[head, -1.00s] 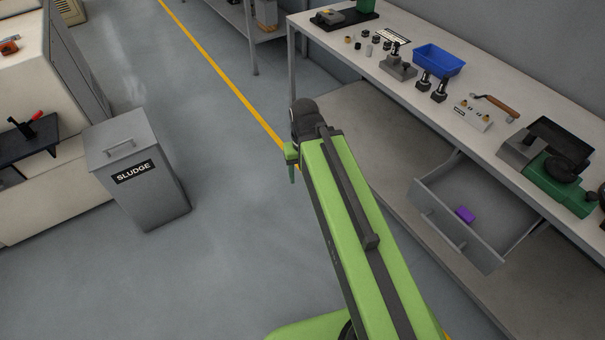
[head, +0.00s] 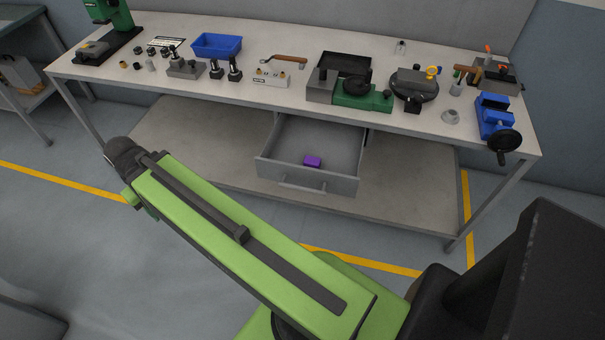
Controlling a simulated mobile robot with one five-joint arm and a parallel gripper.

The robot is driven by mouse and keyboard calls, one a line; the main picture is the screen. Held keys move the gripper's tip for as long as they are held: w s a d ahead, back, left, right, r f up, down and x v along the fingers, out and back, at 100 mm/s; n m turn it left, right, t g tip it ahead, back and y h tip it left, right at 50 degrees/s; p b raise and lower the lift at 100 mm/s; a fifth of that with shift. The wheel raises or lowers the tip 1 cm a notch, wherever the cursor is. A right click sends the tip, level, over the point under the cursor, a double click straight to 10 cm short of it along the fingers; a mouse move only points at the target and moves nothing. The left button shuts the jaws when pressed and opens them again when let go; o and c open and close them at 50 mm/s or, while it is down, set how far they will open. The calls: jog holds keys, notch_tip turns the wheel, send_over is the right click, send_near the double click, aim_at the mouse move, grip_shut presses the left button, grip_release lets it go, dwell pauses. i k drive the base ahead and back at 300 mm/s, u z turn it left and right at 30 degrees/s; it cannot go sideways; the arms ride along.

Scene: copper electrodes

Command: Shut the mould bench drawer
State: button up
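The mould bench drawer (head: 280,172) is grey and hangs under the bench top, pulled well out. The mould bench (head: 290,95) has a pale top and grey legs. My green arm reaches out to the left, in front of and left of the drawer. At its far end a small green part of my gripper (head: 131,196) shows, well left of the drawer and touching nothing. Its fingers are mostly hidden, so its opening cannot be seen.
A blue tray (head: 217,46), a green vice (head: 362,97) and a blue vice (head: 494,117) stand on the bench with several small tools. A lower shelf (head: 405,185) lies beneath the drawer. The floor in front is open at left, with a yellow line.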

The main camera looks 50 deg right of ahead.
aim_at(339, 146)
jog(key=z, duration=1.4)
jog(key=k, duration=0.55)
jog(key=u, duration=1.9)
jog(key=i, duration=1.25)
jog(key=z, duration=2.2)
